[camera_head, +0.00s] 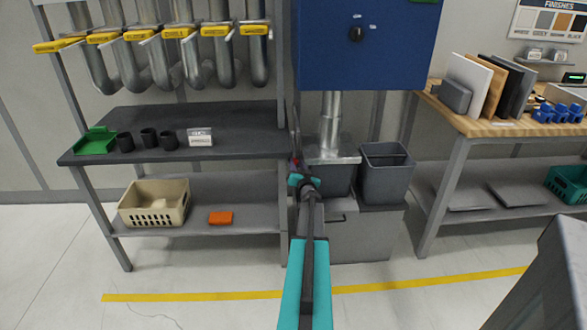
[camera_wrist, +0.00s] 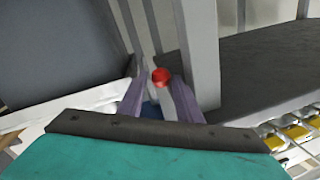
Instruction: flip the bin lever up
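The lever's red knob (camera_wrist: 161,76) shows in the wrist view between my gripper's two fingers. It shows only as a small red spot (camera_head: 295,161) in the head view, just left of the dust pipe and bins. My gripper (camera_wrist: 158,88) is open, with one finger on each side of the knob and gaps visible. I cannot tell whether either finger touches it. A grey stem runs below the knob, partly hidden by the fingers. The lever's tilt is unclear. A grey bin (camera_head: 385,175) stands right of my arm, and another (camera_head: 337,179) is partly hidden behind it.
A blue cabinet (camera_head: 365,45) hangs above a metal pipe (camera_head: 330,125). A dark shelf bench (camera_head: 235,143) with cups and a green tray stands close on the left. A wooden bench (camera_head: 480,128) with panels stands on the right. The floor in front is clear.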

